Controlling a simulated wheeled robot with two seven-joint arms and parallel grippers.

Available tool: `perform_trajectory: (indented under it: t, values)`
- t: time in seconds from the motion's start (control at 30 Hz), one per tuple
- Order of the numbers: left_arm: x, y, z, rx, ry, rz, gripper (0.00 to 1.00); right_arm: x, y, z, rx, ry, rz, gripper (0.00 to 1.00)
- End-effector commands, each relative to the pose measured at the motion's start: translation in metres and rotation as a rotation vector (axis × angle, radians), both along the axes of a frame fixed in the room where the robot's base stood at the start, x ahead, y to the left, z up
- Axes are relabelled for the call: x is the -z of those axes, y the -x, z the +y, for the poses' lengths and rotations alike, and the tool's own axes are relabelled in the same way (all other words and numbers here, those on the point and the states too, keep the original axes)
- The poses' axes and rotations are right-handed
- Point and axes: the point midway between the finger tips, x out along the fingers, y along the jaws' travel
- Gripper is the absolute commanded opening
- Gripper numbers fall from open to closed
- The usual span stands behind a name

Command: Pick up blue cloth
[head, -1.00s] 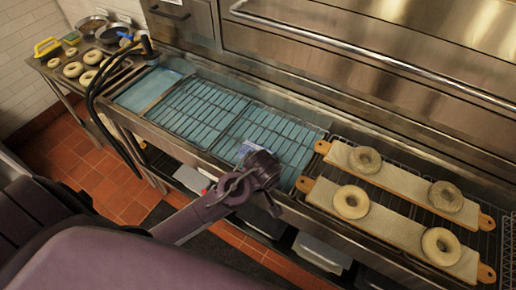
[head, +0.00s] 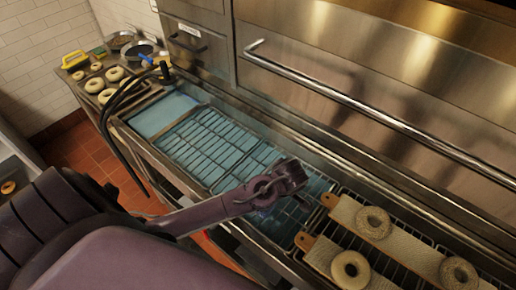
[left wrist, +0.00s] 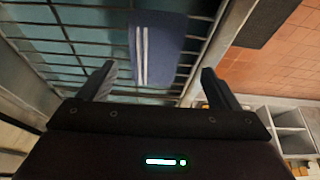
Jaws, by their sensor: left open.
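The blue cloth (left wrist: 165,45) with two white stripes lies on the wire rack in the left wrist view, ahead of the fingers and roughly centred between them. My left gripper (left wrist: 159,70) is open and empty, with its two fingers on either side of the cloth's line and apart from it. In the head view my left gripper (head: 296,176) is over the wire racks of the water trough, and my arm mostly hides the cloth there. My right gripper is in neither view.
Two bagel boards (head: 405,239) with bagels lie right of the racks. A steel oven front with a long handle (head: 375,120) borders the far side. A black hose (head: 128,100) arches at the left, near a side table with bagels, bowls and a yellow item (head: 75,60).

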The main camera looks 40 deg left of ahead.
Motion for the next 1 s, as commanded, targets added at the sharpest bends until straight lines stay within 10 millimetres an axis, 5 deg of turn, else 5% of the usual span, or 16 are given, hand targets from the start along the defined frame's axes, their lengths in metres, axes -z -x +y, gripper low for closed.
perform_trajectory:
  t: [0.2, 0.57, 0.9, 1.0]
  values:
    - [0.026, -0.003, 0.015, 0.000, -0.002, 0.003, 0.85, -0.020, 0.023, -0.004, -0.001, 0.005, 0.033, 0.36]
    - [0.039, -0.003, 0.019, 0.002, 0.000, 0.000, 0.85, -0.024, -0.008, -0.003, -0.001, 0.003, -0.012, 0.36]
    - [0.039, -0.003, 0.019, 0.001, 0.000, -0.001, 0.40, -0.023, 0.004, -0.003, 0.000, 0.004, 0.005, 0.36]
    - [0.039, -0.004, 0.019, 0.001, 0.000, -0.001, 0.36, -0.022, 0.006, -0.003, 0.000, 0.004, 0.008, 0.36]
